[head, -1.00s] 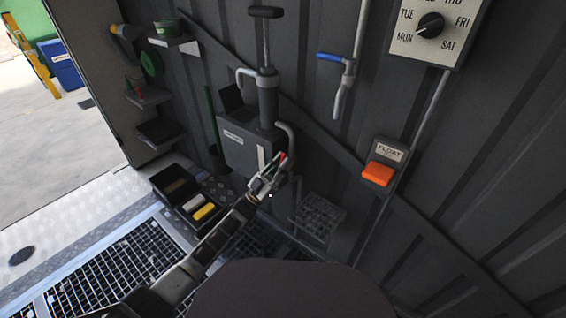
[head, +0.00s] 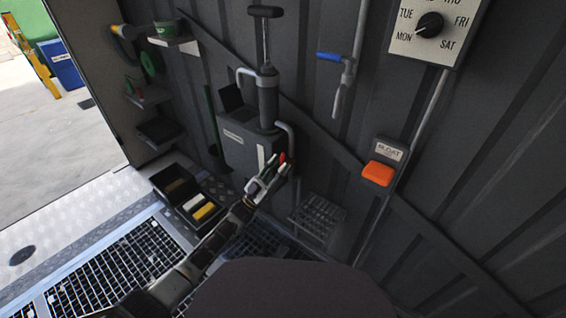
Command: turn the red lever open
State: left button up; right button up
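The red lever (head: 282,157) shows as a small red piece at the lower right of the grey pump unit (head: 243,148). Most of it is hidden behind my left gripper (head: 274,167). The two fingers of my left gripper look spread apart, with the red piece by their tips. I cannot tell whether they touch it. My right gripper is not in view.
A blue-handled tap (head: 329,57) hangs on the ribbed wall above right. An orange float block (head: 378,173) and a day dial (head: 430,25) are farther right. A wire rack (head: 318,216) sits just right of the gripper. A black tray (head: 174,184) stands at left.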

pick_arm(q)
jog(key=shift+v, duration=2.95)
jog(key=shift+s, duration=0.1)
